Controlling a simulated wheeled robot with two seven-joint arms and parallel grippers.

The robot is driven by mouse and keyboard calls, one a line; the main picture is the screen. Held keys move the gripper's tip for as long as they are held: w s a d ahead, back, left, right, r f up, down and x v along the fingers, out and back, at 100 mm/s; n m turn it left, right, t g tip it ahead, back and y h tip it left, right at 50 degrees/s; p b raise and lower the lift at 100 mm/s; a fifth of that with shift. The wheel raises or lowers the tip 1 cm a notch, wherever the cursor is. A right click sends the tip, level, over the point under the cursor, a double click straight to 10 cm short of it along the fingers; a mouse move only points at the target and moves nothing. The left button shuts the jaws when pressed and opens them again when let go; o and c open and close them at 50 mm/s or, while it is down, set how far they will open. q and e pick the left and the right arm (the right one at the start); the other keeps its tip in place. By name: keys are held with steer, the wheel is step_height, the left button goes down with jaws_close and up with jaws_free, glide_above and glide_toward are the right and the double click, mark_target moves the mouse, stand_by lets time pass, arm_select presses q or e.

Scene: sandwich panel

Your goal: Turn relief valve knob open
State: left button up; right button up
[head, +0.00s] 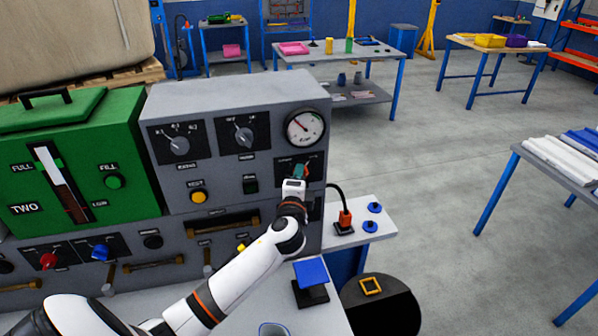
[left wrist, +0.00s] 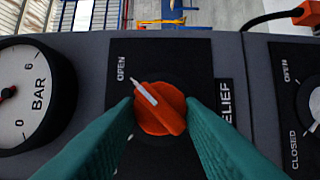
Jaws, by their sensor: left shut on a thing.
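The relief valve knob (left wrist: 160,108) is round and red-orange with a white pointer line, on a black plate (left wrist: 195,60) marked OPEN and RELIEF. In the left wrist view its pointer slants to the upper left, towards the side of the OPEN word. My left gripper (left wrist: 163,108) is shut on the knob, with one teal finger on each side. In the head view my left gripper (head: 300,172) is at the grey panel's right part, below the gauge, and mostly hides the knob. My right gripper is not in view.
A round BAR pressure gauge (head: 305,127) is above the knob in the head view. Another dial (left wrist: 314,103) marked OPEN and CLOSED is to the right in the wrist view. A red plug (head: 345,219) with a black cable stands on the side shelf.

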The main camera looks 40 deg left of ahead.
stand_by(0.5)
arm_select(q)
steer(key=o, duration=1)
steer(key=b+v, duration=0.3)
steer(key=v, duration=0.9)
